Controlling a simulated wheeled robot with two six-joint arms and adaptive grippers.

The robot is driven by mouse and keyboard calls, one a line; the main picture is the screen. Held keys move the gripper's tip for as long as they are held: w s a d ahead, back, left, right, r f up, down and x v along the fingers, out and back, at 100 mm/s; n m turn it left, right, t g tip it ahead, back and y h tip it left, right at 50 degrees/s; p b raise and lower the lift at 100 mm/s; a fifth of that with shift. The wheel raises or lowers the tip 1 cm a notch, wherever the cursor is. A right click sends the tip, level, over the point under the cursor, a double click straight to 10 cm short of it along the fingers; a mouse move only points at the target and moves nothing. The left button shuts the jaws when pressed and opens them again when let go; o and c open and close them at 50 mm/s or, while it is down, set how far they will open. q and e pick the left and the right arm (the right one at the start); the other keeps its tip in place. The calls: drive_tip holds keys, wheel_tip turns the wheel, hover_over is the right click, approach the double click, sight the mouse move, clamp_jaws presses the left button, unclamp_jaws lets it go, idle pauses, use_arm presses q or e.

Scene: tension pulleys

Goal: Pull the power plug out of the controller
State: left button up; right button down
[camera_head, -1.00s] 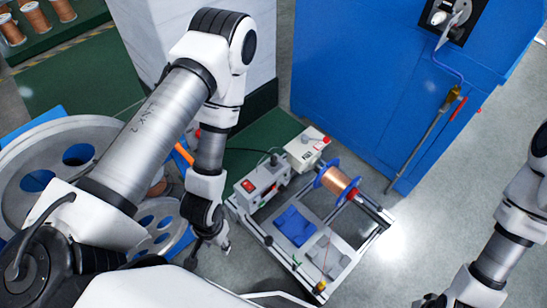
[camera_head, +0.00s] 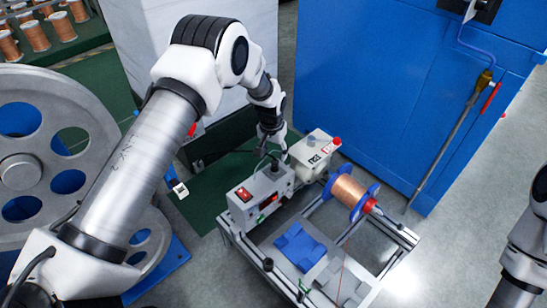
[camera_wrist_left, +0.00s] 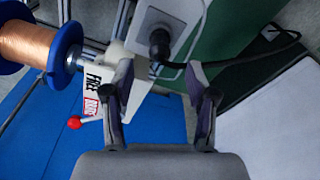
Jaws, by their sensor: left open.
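The controller (camera_head: 262,193) is a grey-white box with a red switch, at the left of the bench frame. The black power plug (camera_wrist_left: 160,43) stands in a socket on the controller's pale top face (camera_wrist_left: 178,14) in the left wrist view. Its black cable (camera_wrist_left: 245,58) runs off to the right. My left gripper (camera_head: 273,148) is above the controller's back end in the head view. In the wrist view its open, empty fingers (camera_wrist_left: 160,66) are apart, on either side of the line to the plug, and I see no grip on it. My right gripper is out of view.
A white box with a red-knobbed lever (camera_head: 316,154) stands beside the controller. A copper spool (camera_head: 349,191) with blue flanges is to its right. A tall blue cabinet (camera_head: 390,90) stands behind. A large grey pulley wheel (camera_head: 45,135) is at left.

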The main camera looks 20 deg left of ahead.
sight(275, 161)
use_arm(q)
drive_tip(key=f, duration=0.2)
drive_tip(key=f+b, duration=0.1)
drive_tip(key=f, duration=0.3)
drive_tip(key=shift+w+f, duration=0.25)
drive_tip(key=shift+w, duration=0.15)
clamp_jaws()
